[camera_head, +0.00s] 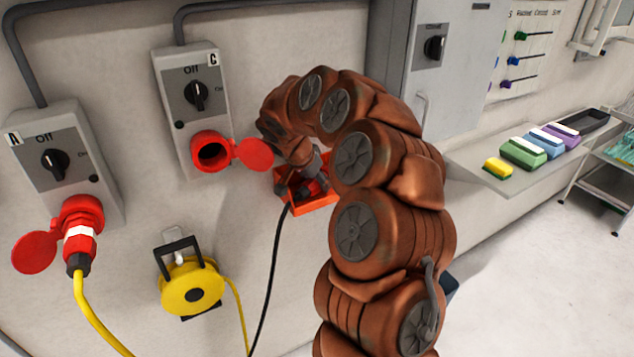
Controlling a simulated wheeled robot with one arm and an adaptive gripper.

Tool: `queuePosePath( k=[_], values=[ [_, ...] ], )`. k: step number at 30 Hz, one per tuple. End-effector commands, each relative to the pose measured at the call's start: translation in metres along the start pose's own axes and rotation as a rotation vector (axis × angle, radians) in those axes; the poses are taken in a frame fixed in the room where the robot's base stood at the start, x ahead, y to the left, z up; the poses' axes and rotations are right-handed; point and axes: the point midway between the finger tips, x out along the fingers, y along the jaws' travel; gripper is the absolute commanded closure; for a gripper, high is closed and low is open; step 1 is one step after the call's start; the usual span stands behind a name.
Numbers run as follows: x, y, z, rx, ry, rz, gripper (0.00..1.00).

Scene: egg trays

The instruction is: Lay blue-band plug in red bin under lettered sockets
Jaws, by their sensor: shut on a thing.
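Socket A (60,165) and socket C (193,110) are grey lettered boxes on the wall. Both switches point to Off. The red bin (322,210) is at the wall, to the right of and below socket C, partly hidden by my arm. My gripper (303,187) points down at the bin's opening and is shut on a plug, mostly hidden. A black cable (269,285) hangs from there; no blue band shows. A red plug with a white band (79,235) sits in socket A, with a yellow cable. Socket C's red outlet (211,153) is empty, its lid open.
A yellow cable reel (192,288) hangs on the wall below the sockets. A grey cabinet (437,55) stands behind my arm. A shelf (470,173) at the right holds several coloured blocks.

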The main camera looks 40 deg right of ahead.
Motion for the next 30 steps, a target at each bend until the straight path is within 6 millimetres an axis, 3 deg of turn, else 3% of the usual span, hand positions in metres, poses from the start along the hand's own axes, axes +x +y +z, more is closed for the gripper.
queuePosePath(
  k=[3,4,10,30],
  values=[
    [0.000,0.000,0.000,0.000,0.001,0.000,1.00],
    [0.000,0.000,0.000,0.000,0.001,0.000,0.51],
    [0.000,0.000,0.000,0.000,0.000,0.000,0.30],
    [-0.012,0.000,-0.007,-0.001,0.000,0.001,0.29]
  ],
)
